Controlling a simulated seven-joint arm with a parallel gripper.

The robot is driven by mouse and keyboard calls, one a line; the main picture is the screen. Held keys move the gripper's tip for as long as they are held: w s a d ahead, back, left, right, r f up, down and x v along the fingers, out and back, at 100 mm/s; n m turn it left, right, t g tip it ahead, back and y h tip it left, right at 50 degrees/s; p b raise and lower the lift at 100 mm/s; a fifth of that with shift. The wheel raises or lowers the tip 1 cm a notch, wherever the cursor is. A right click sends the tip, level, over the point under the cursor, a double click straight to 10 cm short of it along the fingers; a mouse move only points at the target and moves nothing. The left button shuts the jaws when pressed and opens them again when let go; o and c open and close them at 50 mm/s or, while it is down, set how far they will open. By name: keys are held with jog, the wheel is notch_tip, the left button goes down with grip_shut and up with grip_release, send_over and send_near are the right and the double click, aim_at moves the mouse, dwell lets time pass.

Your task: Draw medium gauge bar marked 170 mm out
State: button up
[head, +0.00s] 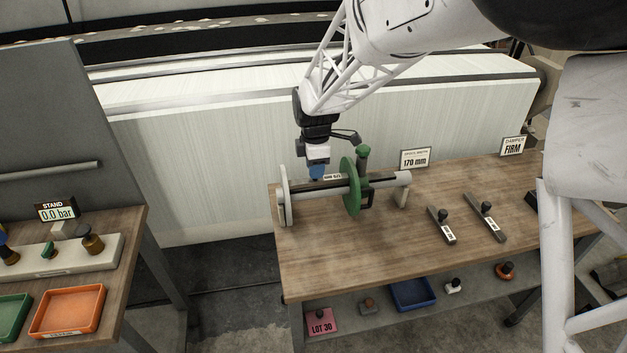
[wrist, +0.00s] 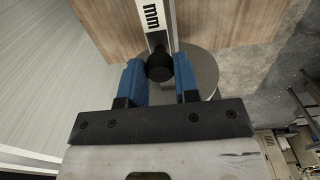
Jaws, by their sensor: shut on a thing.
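My gripper (head: 318,172) hangs over the left part of the spool stand on the bench. Its blue fingers (wrist: 160,80) are shut on the black knob (wrist: 159,68) of a gauge bar. The bar's pale label (wrist: 152,17) shows "mm" in the wrist view. In the head view the label (head: 333,177) is small and upside down, and seems to read 170 mm. The bar lies along the roller between the pale left disc (head: 285,196) and the green disc (head: 350,187). I cannot tell whether it still touches them.
Two more gauge bars with black knobs, one shorter (head: 441,226) and one longer (head: 487,219), lie on the bench (head: 350,260) to the right. A 170 mm sign (head: 415,158) stands behind. A large pale panel (head: 200,150) rises behind the bench. Bare wood is free in front.

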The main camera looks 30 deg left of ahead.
jog(key=shift+r, duration=0.15)
jog(key=shift+r, duration=4.3)
